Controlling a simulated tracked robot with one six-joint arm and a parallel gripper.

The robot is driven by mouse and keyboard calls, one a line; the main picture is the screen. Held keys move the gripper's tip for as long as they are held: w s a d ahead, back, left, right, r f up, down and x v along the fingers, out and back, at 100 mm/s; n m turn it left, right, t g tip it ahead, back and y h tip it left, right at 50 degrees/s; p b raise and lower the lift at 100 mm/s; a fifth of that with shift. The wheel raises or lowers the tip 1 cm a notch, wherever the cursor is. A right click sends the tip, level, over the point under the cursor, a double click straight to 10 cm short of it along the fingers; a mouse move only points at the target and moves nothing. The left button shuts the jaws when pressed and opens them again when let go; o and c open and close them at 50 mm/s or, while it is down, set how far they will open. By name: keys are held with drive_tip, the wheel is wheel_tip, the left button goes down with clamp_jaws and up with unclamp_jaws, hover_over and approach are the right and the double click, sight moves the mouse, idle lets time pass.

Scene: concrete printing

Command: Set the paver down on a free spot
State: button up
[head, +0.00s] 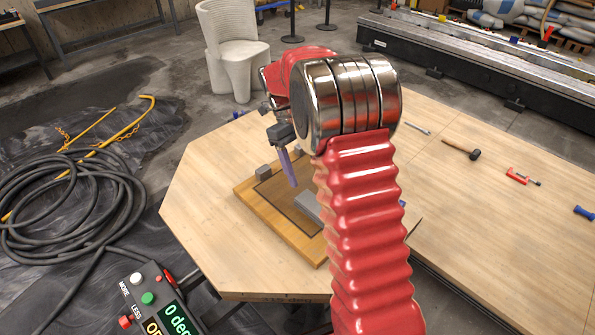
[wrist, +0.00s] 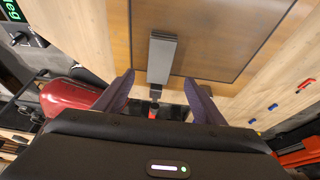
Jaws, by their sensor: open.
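The paver, a grey block (head: 308,206), rests on a wooden board with a dark inset panel (head: 246,197), partly hidden behind my red arm in the head view. In the wrist view a long grey block (wrist: 162,58) sits over the board (wrist: 118,30), ahead of and between my fingers. I cannot tell for sure that both views show the same block. My gripper (head: 290,178) has purple fingers and is above the board. In the wrist view its fingers (wrist: 160,78) stand apart, with a gap on each side of the block.
Two small grey blocks (head: 263,172) sit at the board's far left edge. The pale wooden table (head: 205,190) is bare to the left of the board. A mallet (head: 462,150) and a red clamp-like tool (head: 522,176) lie to the right. A control box (head: 155,300) stands in front.

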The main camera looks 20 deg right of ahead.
drive_tip(key=shift+r, duration=0.1)
drive_tip(key=s+a+r+n+t, duration=0.2)
drive_tip(key=s+a+r+n, duration=0.1)
drive_tip(key=s+r+n, duration=0.3)
drive_tip(key=s+a+r+n+t, duration=0.2)
drive_tip(key=s+a+r+n, duration=0.15)
drive_tip(key=r+n, duration=0.35)
drive_tip(key=s+a+n+t+y, duration=0.1)
drive_tip(key=s+a+n+t, duration=0.1)
drive_tip(key=s+n, duration=0.5)
drive_tip(key=s+a+n+t, duration=0.2)
drive_tip(key=s+n+t, duration=0.1)
drive_tip(key=s+n, duration=0.5)
drive_tip(key=n, duration=0.3)
drive_tip(key=shift+s+r+n+t+y, duration=0.15)
drive_tip(key=shift+s+n+t+y, duration=0.15)
drive_tip(key=shift+t+y, duration=0.1)
drive_tip(key=shift+c, duration=0.6)
